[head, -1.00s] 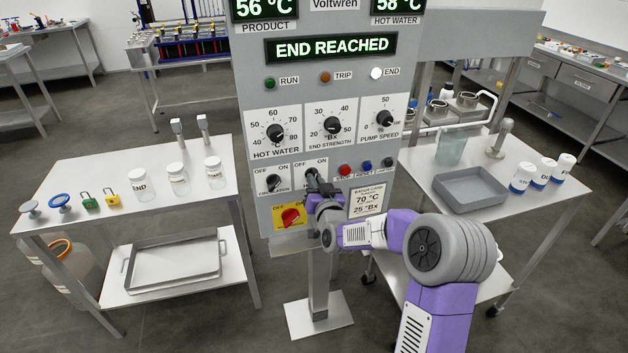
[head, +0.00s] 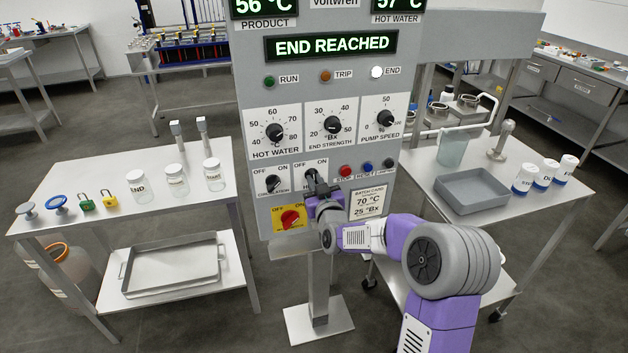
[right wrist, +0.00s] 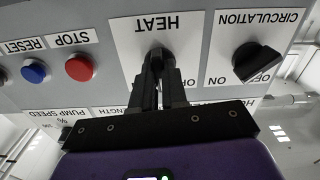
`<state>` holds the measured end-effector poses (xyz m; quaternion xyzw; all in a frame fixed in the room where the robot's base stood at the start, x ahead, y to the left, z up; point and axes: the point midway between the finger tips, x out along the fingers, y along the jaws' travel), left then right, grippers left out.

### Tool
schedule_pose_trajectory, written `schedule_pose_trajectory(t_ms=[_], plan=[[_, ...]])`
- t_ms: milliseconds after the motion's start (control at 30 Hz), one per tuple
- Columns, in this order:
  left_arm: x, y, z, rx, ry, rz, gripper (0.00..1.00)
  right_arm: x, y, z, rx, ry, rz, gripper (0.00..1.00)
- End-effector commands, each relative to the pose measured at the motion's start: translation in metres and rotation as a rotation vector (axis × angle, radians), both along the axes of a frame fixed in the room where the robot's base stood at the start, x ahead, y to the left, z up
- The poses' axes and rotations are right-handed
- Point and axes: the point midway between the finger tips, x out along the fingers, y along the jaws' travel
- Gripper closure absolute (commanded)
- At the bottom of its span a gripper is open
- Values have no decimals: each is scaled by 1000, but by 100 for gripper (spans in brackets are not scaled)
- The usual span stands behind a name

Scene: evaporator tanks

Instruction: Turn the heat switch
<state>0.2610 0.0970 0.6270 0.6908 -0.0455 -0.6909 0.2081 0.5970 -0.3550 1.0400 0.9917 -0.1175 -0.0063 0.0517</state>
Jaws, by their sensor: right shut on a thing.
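The heat switch (right wrist: 157,55) is a dark knob on a white plate marked HEAT, upside down in the right wrist view. My right gripper (right wrist: 157,75) is shut on this knob, its two black fingers on either side of it. The OFF mark shows partly beside the fingers; the ON mark on that side is hidden, and I cannot tell the knob's exact setting. In the head view my right gripper (head: 318,190) reaches the panel and hides the lower part of the heat plate (head: 312,166). My left gripper is not in view.
The circulation switch (right wrist: 257,62) is close beside the heat switch. The red stop (right wrist: 79,67) and blue reset (right wrist: 34,71) buttons are on its other side. A red-and-yellow main switch (head: 291,218) sits below. Side tables (head: 75,185) flank the panel. The display (head: 330,45) reads END REACHED.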

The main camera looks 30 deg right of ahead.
Motion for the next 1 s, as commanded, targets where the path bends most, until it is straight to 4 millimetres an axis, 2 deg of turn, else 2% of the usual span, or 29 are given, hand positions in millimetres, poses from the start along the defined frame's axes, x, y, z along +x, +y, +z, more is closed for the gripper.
schedule_pose_trajectory(t_ms=[300, 533, 800, 1000], plan=[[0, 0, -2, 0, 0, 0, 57, 0, 0, -1, -30, 8, 1, 100], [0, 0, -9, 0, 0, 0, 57, 0, 1, -1, -187, 46, 1, 100], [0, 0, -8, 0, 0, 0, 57, 0, 0, -1, -200, 50, 1, 100], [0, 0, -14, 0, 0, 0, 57, 0, 1, -1, -346, 84, 1, 100]])
